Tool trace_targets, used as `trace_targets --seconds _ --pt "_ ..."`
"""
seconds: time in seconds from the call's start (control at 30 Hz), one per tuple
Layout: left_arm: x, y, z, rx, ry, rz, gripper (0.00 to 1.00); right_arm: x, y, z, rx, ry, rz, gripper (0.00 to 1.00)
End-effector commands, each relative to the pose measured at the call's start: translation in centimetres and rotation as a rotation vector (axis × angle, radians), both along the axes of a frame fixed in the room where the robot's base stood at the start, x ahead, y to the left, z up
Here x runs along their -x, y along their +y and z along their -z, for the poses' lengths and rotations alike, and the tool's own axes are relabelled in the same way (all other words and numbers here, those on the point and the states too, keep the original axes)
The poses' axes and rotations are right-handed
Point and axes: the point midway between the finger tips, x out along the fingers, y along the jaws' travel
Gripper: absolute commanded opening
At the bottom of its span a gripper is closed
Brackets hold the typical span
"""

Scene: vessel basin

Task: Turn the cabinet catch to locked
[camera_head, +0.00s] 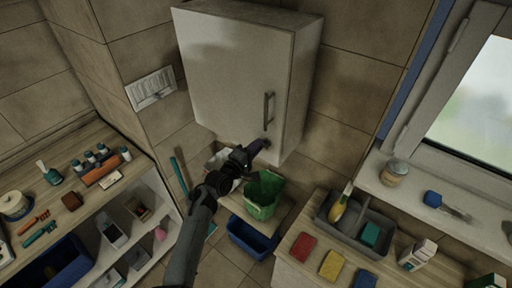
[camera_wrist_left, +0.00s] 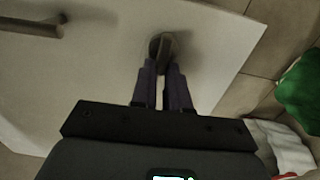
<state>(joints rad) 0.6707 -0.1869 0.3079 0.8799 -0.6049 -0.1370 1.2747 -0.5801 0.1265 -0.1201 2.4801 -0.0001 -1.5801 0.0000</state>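The white wall cabinet (camera_head: 232,72) hangs on the tiled wall with its door closed. The catch (camera_wrist_left: 166,48) is a small dark round piece with a raised tab on the lower part of the door. In the head view my gripper mostly covers the catch. My left gripper (camera_head: 256,148) reaches up to it from below. In the left wrist view its two purple fingers (camera_wrist_left: 162,80) stand close together, one on each side of the tab, with a narrow gap between them. They appear shut on the tab, which looks nearly upright. My right gripper is not in view.
The bar handle (camera_head: 268,110) stands out from the door just above the catch. Below are a green bin (camera_head: 263,195) and a blue bin (camera_head: 250,238). A shelf with tools (camera_head: 95,215) is at left; a grey caddy (camera_head: 350,228) and sponges are at right.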

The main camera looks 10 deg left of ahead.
Motion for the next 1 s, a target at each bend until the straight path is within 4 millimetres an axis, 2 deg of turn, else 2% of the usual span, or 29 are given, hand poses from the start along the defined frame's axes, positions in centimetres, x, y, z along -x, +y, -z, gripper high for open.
trace_targets --seconds 0.03,0.13,0.57,0.77,1.0 --pt "0.0 0.0 0.0 0.000 0.001 0.000 0.23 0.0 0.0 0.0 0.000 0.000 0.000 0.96" --pt "0.0 0.0 0.0 0.000 0.001 0.000 0.38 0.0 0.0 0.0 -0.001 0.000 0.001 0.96" --pt "0.4 0.2 0.1 -0.001 0.000 -0.001 0.38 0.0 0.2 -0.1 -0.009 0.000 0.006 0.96" --pt "2.0 1.1 0.1 0.000 -0.001 -0.001 0.38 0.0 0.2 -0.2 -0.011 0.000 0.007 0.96" --pt "5.1 2.8 0.2 -0.002 0.000 -0.001 0.38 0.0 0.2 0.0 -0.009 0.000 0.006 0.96"
